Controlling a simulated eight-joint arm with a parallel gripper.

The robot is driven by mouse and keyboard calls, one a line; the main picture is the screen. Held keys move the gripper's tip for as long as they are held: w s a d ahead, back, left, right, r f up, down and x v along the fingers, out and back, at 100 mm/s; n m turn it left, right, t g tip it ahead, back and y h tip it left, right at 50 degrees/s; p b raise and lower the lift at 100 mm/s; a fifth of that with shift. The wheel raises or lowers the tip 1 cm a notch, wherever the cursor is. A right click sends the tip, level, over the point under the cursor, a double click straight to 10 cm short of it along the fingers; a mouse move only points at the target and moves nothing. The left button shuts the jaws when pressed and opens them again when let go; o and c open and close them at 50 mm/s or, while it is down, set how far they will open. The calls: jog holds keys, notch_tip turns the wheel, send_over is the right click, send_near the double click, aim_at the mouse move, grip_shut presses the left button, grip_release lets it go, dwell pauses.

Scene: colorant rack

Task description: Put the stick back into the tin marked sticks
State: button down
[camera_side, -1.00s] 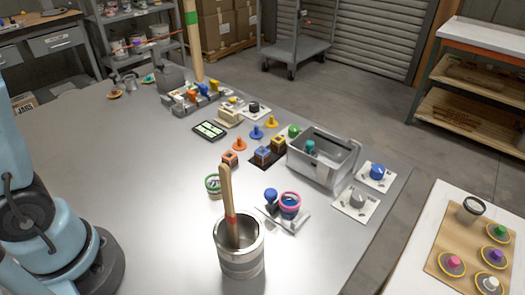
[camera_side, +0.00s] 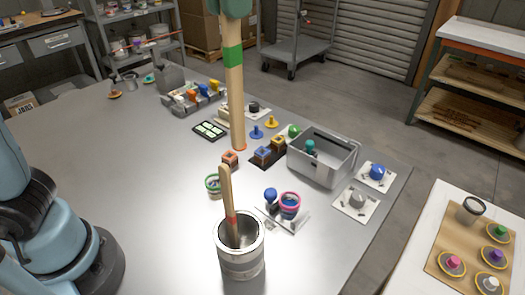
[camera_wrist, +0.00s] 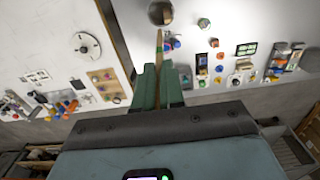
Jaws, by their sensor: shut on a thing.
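A long wooden stick with a green band (camera_side: 234,95) hangs upright from my gripper (camera_side: 228,8), whose green fingertips just show at the top edge of the side view. In the wrist view my gripper (camera_wrist: 159,70) is shut on the stick (camera_wrist: 159,44). A metal tin (camera_side: 241,262) stands open at the front of the table, and no lettering on it is legible. A second wooden stick with a red band (camera_side: 228,200) leans in this tin. The held stick is apart from the tin, behind it in the side view. A round opening shows in the wrist view (camera_wrist: 160,13).
A small green-rimmed pot (camera_side: 213,186) and an orange block (camera_side: 230,158) lie behind the tin. A pink-rimmed cup (camera_side: 289,206) stands to its right. A grey metal bin (camera_side: 325,170) is farther right. The table's left part is clear.

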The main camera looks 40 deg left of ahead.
aim_at(235, 113)
jog(key=f, duration=0.7)
jog(key=s+d+f, duration=0.1)
jog(key=f, duration=0.2)
jog(key=shift+f, duration=0.2)
notch_tip(235, 113, down, 14)
dwell(1.2)
jog(key=c, duration=1.2)
grip_release()
jog(key=shift+o, duration=0.2)
jog(key=shift+r, duration=0.1)
notch_tip(235, 113, up, 12)
jog(key=shift+f, duration=0.1)
